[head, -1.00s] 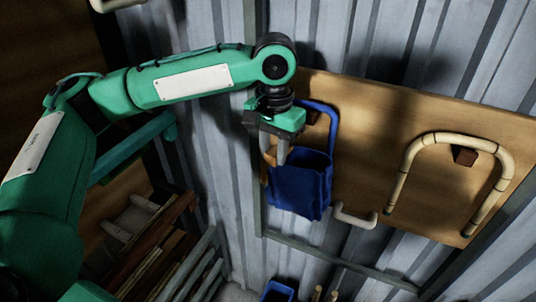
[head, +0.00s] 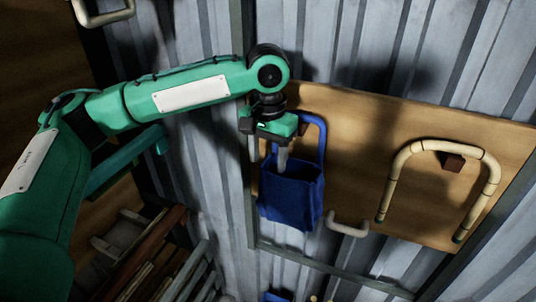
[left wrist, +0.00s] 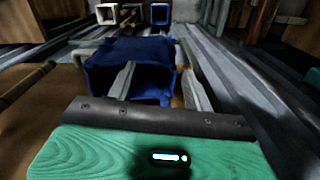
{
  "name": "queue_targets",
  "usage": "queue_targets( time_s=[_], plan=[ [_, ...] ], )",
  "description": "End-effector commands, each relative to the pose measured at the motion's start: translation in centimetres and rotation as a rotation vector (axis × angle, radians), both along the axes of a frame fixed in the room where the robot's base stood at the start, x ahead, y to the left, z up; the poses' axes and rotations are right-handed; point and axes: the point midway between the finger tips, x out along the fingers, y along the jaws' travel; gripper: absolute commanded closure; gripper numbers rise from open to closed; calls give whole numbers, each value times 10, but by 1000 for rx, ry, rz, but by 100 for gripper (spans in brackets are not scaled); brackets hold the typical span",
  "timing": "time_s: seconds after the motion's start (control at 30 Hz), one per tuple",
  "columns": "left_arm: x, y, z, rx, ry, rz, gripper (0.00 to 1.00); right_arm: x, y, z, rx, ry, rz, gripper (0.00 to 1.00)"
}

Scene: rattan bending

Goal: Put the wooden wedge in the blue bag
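The blue bag (head: 290,203) hangs by its strap on the wooden board, with its mouth open upward. It also shows in the left wrist view (left wrist: 105,54), with a dark inside. My left gripper (head: 267,166) points down at the bag's mouth with its fingers apart. In the left wrist view, one finger of the gripper (left wrist: 157,68) is over the bag's opening and the other is outside the bag's side. I see nothing held between the fingers. I cannot make out the wooden wedge; the bag's inside is too dark to tell. My right gripper is out of view.
The wooden board (head: 350,180) is fixed to a corrugated metal wall (head: 340,50). A bent rattan arch (head: 440,147) hangs on a dark peg (head: 453,162) at the right. Wooden pieces (head: 150,240) stand in a rack at lower left.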

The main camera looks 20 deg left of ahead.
Motion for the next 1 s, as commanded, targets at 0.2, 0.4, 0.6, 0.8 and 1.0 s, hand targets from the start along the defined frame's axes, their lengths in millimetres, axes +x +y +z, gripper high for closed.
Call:
queue_targets(
  time_s=[0.2, 0.4, 0.6, 0.8, 1.0],
  plan=[
    [0, 0, 2, 0, -1, 0, 48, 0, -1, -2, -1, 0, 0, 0],
    [1, -1, 24, -2, -5, 0, 48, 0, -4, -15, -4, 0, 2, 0],
    [1, -1, 72, -3, -6, 0, 48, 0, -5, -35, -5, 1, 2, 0],
    [0, 0, 110, 0, -4, 1, 48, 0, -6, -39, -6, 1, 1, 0],
    [0, 0, 130, 1, -2, 1, 48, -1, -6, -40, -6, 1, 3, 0]
  ],
)
